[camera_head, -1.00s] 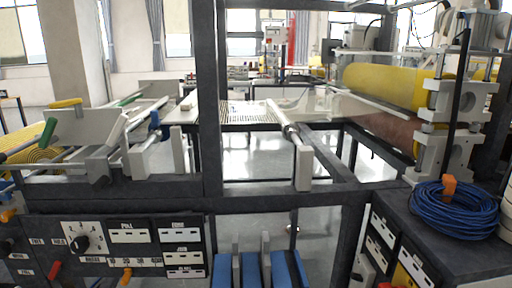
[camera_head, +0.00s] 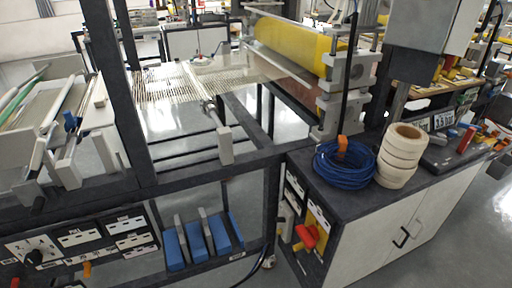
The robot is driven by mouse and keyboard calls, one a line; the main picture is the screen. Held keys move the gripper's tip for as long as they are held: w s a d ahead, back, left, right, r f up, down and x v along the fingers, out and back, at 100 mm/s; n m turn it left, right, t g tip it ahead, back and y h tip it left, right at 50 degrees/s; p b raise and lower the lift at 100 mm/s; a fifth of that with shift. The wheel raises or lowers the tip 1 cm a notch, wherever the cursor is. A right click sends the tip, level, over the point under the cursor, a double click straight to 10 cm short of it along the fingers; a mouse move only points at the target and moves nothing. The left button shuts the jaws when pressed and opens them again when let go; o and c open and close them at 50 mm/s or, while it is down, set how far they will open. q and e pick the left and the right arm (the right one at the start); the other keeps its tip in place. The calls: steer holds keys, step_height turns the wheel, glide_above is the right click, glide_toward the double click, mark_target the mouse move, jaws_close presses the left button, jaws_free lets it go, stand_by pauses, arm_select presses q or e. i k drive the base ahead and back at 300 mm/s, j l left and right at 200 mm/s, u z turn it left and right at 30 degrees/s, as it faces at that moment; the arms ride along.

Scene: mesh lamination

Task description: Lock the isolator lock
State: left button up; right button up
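A red rotary handle (camera_head: 307,237) sits on a yellow plate (camera_head: 320,219) on the left-facing side of the right-hand cabinet, low in the view. It looks like the isolator, but its lock position is too small to tell. An orange part shows close beside the red handle. Neither of my grippers shows in the head view.
The right-hand cabinet (camera_head: 392,238) carries a coil of blue cable (camera_head: 344,166) and stacked cream tape rolls (camera_head: 397,157). A dark machine frame (camera_head: 205,165) with a yellow roller (camera_head: 292,44) stands in the middle. A control panel (camera_head: 84,243) is at lower left. Open floor lies at far right.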

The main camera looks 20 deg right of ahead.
mark_target(297, 247)
steer(key=z, duration=1.05)
